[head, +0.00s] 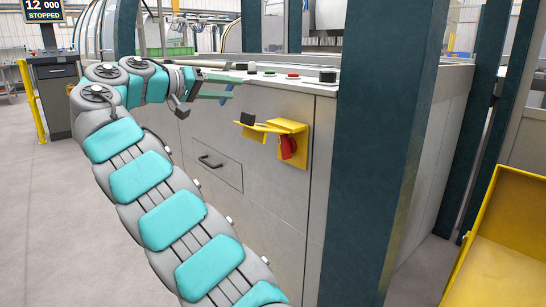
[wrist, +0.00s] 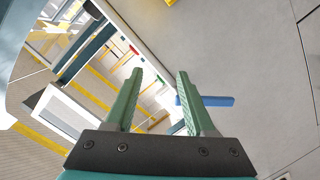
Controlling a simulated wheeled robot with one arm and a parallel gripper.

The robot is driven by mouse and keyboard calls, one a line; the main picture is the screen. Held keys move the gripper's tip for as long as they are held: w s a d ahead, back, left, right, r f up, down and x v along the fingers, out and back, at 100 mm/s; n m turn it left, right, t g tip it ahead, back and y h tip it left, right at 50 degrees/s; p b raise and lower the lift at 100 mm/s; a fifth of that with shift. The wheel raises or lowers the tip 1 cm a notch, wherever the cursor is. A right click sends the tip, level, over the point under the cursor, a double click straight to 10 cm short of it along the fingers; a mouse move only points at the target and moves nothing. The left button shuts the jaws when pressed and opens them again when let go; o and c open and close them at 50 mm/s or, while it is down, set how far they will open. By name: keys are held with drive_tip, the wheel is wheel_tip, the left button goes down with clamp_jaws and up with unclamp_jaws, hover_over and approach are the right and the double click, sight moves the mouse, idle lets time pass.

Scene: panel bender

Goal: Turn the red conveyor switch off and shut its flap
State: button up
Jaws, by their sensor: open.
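The red conveyor switch (head: 288,147) is a red knob in a yellow housing (head: 294,128) on the front of the grey cabinet. A yellow flap (head: 252,131) stands out to the left of the housing, swung open, with a black piece at its edge. Which way the knob points is hard to tell. My gripper (head: 233,86) is open and empty, up and to the left of the flap and apart from it. In the wrist view its two green fingers (wrist: 160,75) are spread with nothing between them. A bit of yellow shows at that view's top edge; I cannot tell what it is.
The grey cabinet (head: 215,135) has a black drawer handle (head: 210,162) below the flap. Red and green buttons sit on its top. A blue bar (wrist: 210,101) is close to my right finger in the wrist view. A dark post (head: 378,150) stands right of the switch.

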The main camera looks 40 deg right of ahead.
sight(286, 147)
drive_tip(key=shift+o, duration=1.4)
wheel_tip(286, 147, down, 8)
drive_tip(key=s+a+n+g+h+b, duration=0.1)
drive_tip(key=n+g, duration=0.1)
drive_tip(key=n, duration=0.1)
drive_tip(key=shift+s+n+b, duration=0.3)
drive_tip(key=shift+n+b, duration=0.1)
drive_tip(key=o, duration=0.3)
drive_tip(key=s+f+n+g, duration=0.1)
drive_tip(key=f, duration=0.1)
drive_tip(key=s+f+n+g+b, duration=0.1)
drive_tip(key=s+f, duration=0.1)
drive_tip(key=f, duration=0.1)
drive_tip(key=s+d+f+n+g+h+b, duration=0.1)
drive_tip(key=s+f+n, duration=0.1)
drive_tip(key=shift+s+f+g, duration=0.2)
drive_tip(key=shift+f+g, duration=0.2)
drive_tip(key=b+x, duration=0.1)
drive_tip(key=x, duration=0.7)
drive_tip(key=shift+s, duration=0.1)
drive_tip(key=c, duration=1.1)
